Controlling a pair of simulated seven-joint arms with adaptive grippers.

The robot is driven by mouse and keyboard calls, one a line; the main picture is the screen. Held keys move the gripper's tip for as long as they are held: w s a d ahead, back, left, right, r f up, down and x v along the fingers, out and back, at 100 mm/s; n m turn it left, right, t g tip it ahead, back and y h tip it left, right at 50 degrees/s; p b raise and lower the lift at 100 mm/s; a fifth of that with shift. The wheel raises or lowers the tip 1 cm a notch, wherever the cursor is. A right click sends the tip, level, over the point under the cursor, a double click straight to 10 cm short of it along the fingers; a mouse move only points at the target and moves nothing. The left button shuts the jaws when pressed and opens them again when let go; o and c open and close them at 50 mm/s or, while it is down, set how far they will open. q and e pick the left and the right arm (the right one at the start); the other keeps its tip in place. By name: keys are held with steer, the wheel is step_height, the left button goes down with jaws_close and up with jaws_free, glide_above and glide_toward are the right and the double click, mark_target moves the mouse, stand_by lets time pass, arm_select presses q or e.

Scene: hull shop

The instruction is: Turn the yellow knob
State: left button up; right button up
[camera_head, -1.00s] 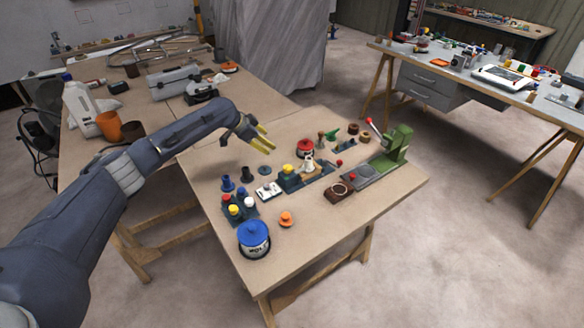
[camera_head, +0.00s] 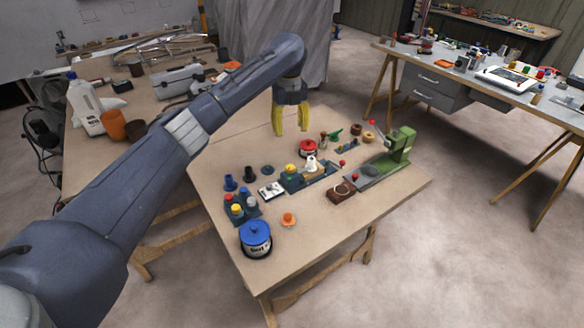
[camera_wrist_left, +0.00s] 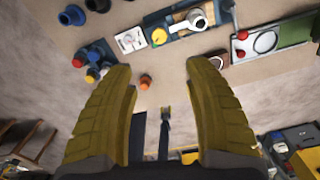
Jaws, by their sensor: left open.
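The yellow knob (camera_head: 291,168) sits on a dark blue base near the middle of the near table. It also shows in the left wrist view as a yellow disc (camera_wrist_left: 159,37), upper middle, beyond and between the fingers. My left gripper (camera_head: 291,133) points down with its yellow fingers spread, above the table's back part and behind the knob. In the left wrist view the open fingers (camera_wrist_left: 163,75) have nothing between them and are apart from the knob. My right gripper is in neither view now.
A white switch plate (camera_head: 271,190) lies left of the knob and a white funnel-like piece (camera_head: 311,163) stands right of it. A block of coloured buttons (camera_head: 241,208), a blue-lidded pot (camera_head: 255,238) and a green press (camera_head: 398,146) stand around. The table's near right part is bare.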

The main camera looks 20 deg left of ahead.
mark_target(290, 167)
arm_select(q)
step_height(290, 167, down, 17)
steer(key=shift+f, duration=0.15)
stand_by(0.6)
jaws_close()
stand_by(0.5)
